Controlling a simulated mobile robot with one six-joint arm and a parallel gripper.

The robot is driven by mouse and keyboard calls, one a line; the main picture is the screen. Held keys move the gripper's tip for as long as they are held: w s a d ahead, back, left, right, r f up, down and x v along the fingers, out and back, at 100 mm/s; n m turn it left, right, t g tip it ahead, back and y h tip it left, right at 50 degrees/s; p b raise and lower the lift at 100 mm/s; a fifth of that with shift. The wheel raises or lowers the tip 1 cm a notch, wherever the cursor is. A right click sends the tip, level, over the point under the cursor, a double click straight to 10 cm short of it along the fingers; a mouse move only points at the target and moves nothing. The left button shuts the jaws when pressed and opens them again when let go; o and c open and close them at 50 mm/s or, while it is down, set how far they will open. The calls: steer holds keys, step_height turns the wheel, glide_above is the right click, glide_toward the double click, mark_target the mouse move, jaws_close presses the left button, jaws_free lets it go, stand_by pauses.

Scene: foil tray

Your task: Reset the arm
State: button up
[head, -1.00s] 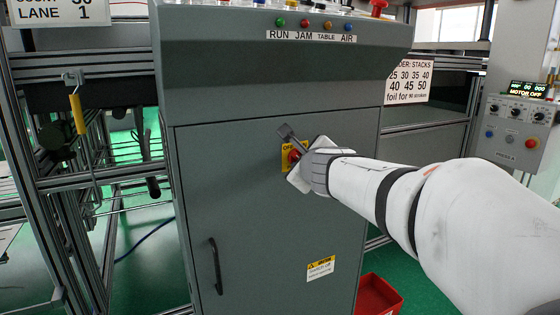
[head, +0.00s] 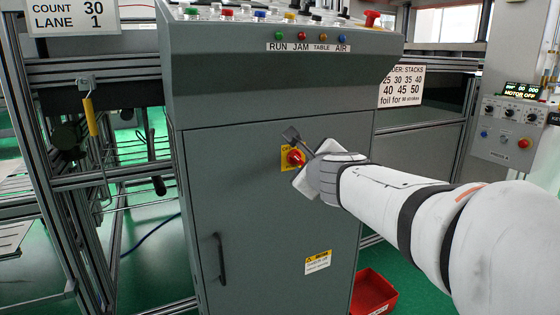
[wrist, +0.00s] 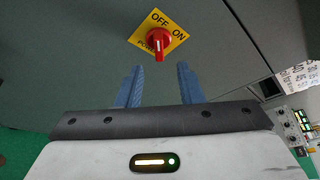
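My gripper (wrist: 160,66) is open and empty in the wrist view, its two blue fingers well apart. A red rotary knob (wrist: 158,42) on a yellow OFF/ON plate (wrist: 176,22) lies just beyond the fingertips, with a gap between. Its white mark runs along its handle. I cannot tell firmly which setting it is on. In the head view the same knob (head: 295,157) sits on the front of the grey cabinet (head: 270,215), just left of my gripper. One dark finger shows above the knob; the other finger is hidden there.
Buttons (head: 290,12) line the cabinet's top. A door handle (head: 219,262) sticks out at its lower left. A red bin (head: 373,293) stands on the green floor. A control box (head: 505,128) reading MOTOR OFF is at right, and metal framing (head: 50,180) at left.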

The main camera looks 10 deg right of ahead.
steer(key=s+a+r+n+g+y+p, duration=0.5)
steer(key=s+n+p, duration=0.5)
steer(key=n+p, duration=0.65)
steer(key=s+d+r+n+g+h+p, duration=0.1)
steer(key=s+d+n+g+h+p, duration=0.1)
steer(key=s+p, duration=0.5)
steer(key=s+d+r+n+g+h+p, duration=0.1)
steer(key=s+d+n+g+h+p, duration=0.2)
steer(key=s+n+g+p, duration=0.2)
steer(key=s+n+p, duration=0.2)
steer(key=s, duration=0.1)
steer(key=shift+s+d+h, duration=0.15)
steer(key=shift+d+h, duration=0.15)
steer(key=shift+r+n, duration=0.1)
steer(key=shift+n, duration=0.15)
